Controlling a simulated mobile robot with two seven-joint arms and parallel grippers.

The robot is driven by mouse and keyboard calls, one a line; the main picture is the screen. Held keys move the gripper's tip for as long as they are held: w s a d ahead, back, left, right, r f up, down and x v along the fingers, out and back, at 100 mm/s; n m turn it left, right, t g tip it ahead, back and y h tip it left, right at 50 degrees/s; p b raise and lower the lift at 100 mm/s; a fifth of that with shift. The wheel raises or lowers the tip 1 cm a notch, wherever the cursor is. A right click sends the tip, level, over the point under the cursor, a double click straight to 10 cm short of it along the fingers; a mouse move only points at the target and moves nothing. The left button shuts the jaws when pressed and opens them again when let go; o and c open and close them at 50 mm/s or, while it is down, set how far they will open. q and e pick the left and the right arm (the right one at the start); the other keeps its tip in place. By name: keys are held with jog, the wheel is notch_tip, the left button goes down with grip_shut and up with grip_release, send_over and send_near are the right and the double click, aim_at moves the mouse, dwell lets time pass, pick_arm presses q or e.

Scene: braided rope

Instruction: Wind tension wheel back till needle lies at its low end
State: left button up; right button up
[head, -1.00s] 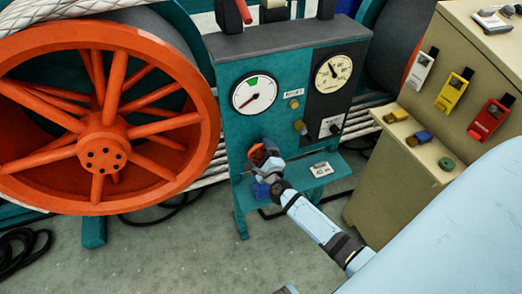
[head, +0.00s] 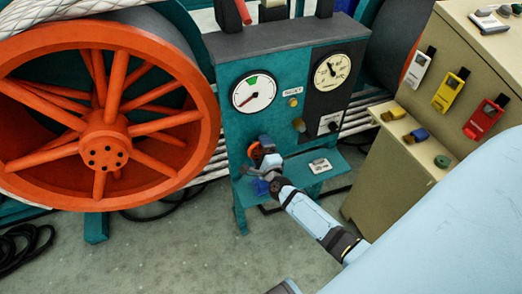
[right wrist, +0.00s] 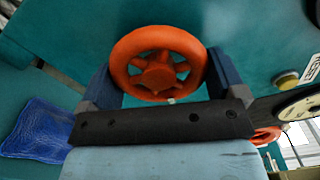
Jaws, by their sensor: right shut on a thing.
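The tension wheel (head: 256,152) is a small orange spoked wheel on the front of the teal panel, mostly hidden by my gripper in the head view. In the right wrist view the wheel (right wrist: 158,62) shows whole. My right gripper (head: 263,163) is shut on it, one finger on each side of the rim. The white gauge (head: 254,92) above has a green zone at its top. Its red needle (head: 246,100) points to the lower left of the dial. My left gripper is not in view.
A teal shelf (head: 330,178) below the panel holds a white tag and a blue bag (right wrist: 40,130). A second cream gauge (head: 332,70) sits right of the first. A big orange reel (head: 105,145) is at left, a beige cabinet (head: 400,170) at right.

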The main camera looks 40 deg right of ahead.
jog(key=o, duration=0.6)
jog(key=shift+o, duration=0.2)
jog(key=p+v, duration=0.1)
jog(key=v, duration=1.3)
